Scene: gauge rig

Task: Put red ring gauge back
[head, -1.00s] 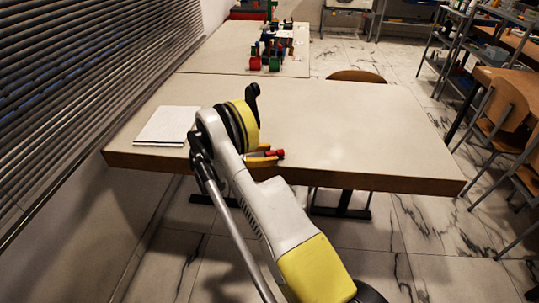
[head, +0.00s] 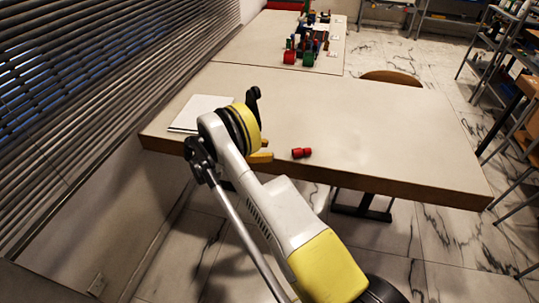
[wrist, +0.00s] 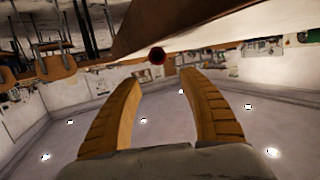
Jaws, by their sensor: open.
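The red ring gauge (head: 302,153) lies on the near table's top, close to its front edge. My gripper (head: 264,150) is just left of it in the head view, low by the front edge, with a clear gap between them. In the wrist view my gripper (wrist: 160,77) has its two yellow fingers spread wide with nothing between them. The red gauge (wrist: 157,55) shows small beyond the fingertips, roughly centred. The arm hides part of the gripper in the head view.
White paper sheets (head: 200,113) lie at the left of the near table (head: 400,135). A group of red, green and blue pieces (head: 306,48) stands on the far table (head: 250,45). A chair (head: 391,78) is behind the near table. Its right half is bare.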

